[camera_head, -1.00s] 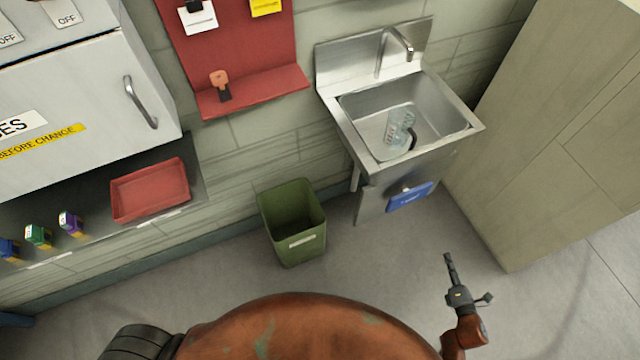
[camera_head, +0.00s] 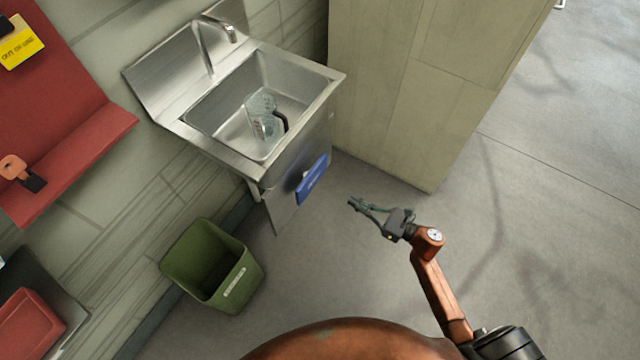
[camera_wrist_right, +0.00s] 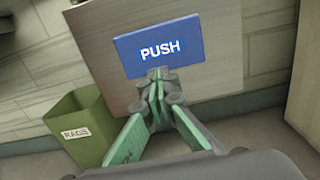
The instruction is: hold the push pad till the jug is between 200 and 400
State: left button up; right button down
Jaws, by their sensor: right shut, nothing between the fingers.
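The blue push pad (camera_head: 311,180) is on the front of the steel sink (camera_head: 181,137). In the right wrist view the pad (camera_wrist_right: 129,59) reads PUSH. A clear jug (camera_head: 260,115) with a dark handle stands in the basin below the tap (camera_head: 215,45); its level is too small to read. My right gripper (camera_head: 354,203) is shut and empty, in front of the pad and to its lower right in the head view. In the right wrist view the fingertips (camera_wrist_right: 157,77) overlap the pad's lower edge; the head view shows a gap. My left gripper is not in view.
A green bin (camera_head: 211,266) labelled RAGS stands left of the sink front. A tall beige cabinet (camera_head: 400,90) stands close to the sink's right. A red wall panel (camera_head: 60,110) is at the left. The grey floor on the right is open.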

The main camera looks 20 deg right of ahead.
aim_at(314, 180)
jog(key=b+x, duration=0.2)
jog(key=x, duration=1)
jog(key=shift+a+f, duration=0.1)
jog(key=shift+w+a, duration=0.3)
jog(key=shift+w, duration=0.15)
pick_arm(q)
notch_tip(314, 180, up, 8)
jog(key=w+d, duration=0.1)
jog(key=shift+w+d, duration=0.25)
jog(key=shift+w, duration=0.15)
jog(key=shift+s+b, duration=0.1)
jog(key=shift+b, duration=0.2)
